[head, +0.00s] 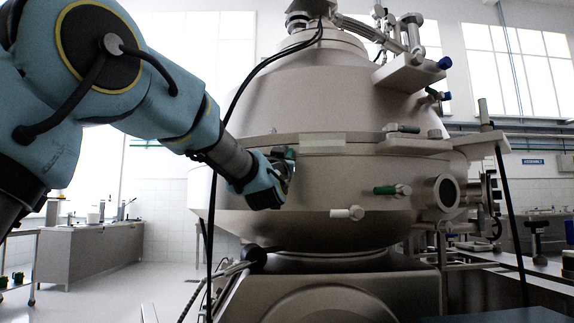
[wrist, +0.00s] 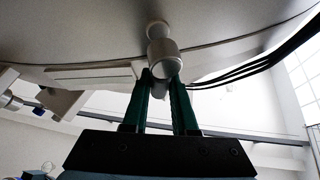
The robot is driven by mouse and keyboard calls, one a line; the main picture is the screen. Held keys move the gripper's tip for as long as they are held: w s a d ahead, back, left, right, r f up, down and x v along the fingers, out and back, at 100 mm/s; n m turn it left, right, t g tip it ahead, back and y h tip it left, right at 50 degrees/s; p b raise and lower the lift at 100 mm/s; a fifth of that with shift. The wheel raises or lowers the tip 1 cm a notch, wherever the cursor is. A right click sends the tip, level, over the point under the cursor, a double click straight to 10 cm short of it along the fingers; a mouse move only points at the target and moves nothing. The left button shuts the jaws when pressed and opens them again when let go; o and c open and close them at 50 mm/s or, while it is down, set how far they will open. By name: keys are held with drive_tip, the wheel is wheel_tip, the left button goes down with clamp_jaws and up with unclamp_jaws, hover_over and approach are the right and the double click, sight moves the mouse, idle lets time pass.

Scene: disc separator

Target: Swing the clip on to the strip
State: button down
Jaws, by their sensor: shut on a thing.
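My gripper (wrist: 164,78) has two green fingers, shut on a pale, round, stepped knob (wrist: 161,52), which I take to be the end of the clip. A paler strip (head: 322,143) lies along the seam to the right of my gripper. The clip's hinge is not clear in either view.
A green-handled fitting (head: 385,190) and a white knob (head: 350,213) stick out of the separator to the right. A round port (head: 445,192) is farther right. Black cables hang close beside my gripper. Open floor and a bench (head: 90,252) are at the left.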

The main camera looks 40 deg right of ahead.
drive_tip(key=shift+w+a+n+t+y+b, duration=0.1)
drive_tip(key=shift+w+n+t+y+b, duration=0.2)
drive_tip(key=shift+n, duration=0.45)
drive_tip(key=shift+a+n+t+y+b, duration=0.1)
drive_tip(key=shift+n+t+y, duration=0.2)
drive_tip(key=shift+n+y, duration=0.35)
drive_tip(key=shift+n, duration=0.3)
drive_tip(key=c, duration=0.7)
unclamp_jaws()
drive_tip(key=b+v, duration=0.2)
drive_tip(key=v, duration=0.8)
drive_tip(key=shift+s+a+f, duration=0.2)
drive_tip(key=shift+f, duration=0.15)
